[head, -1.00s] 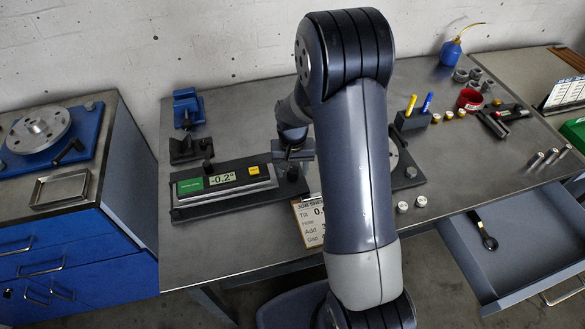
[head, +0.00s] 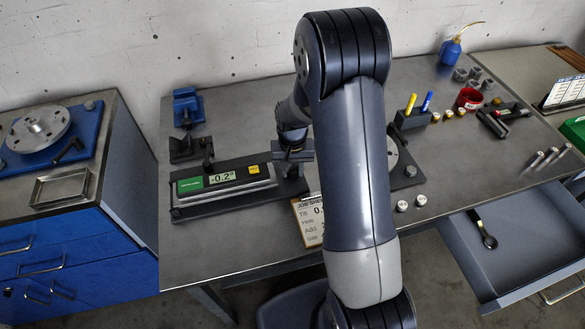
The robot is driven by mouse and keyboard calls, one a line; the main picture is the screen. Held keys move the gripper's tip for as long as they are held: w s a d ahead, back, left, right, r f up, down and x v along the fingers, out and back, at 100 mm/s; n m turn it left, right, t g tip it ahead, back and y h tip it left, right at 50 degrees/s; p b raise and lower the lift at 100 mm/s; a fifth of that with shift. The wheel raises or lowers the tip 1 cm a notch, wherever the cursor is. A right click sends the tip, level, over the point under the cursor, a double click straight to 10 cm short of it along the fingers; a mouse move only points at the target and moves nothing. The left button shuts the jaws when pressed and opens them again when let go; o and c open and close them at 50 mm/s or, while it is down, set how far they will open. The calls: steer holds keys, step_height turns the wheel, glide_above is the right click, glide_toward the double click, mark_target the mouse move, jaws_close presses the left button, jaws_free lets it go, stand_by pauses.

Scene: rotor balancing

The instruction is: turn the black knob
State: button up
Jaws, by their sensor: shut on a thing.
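The black levelling base (head: 235,207) lies on the bench, left of my arm. It carries a level with a green panel, a display reading -0.2° (head: 222,178) and a yellow button. My gripper (head: 292,161) is at the right end of this base, pointing down and shut on the black knob (head: 292,172). Only a small dark part of the knob shows below the jaws; the rest is hidden by the gripper.
A clipboard job sheet (head: 309,222) lies right of the base, partly behind my arm. Blue and black fixtures (head: 187,108) stand behind the base. Two small metal cylinders (head: 402,206), a pen holder (head: 412,118) and an open drawer (head: 520,250) are to the right. The bench's front left is clear.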

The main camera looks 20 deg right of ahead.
mark_target(292, 168)
steer(key=shift+f+m+b, duration=0.15)
steer(key=shift+m+b, duration=0.55)
steer(key=shift+m, duration=0.2)
steer(key=shift+m+b, duration=0.4)
steer(key=shift+m, duration=0.7)
steer(key=o, duration=1)
steer(key=shift+c, duration=0.2)
steer(key=shift+r, duration=0.2)
step_height(292, 168, up, 11)
steer(key=shift+b, duration=0.35)
steer(key=shift+f, duration=0.15)
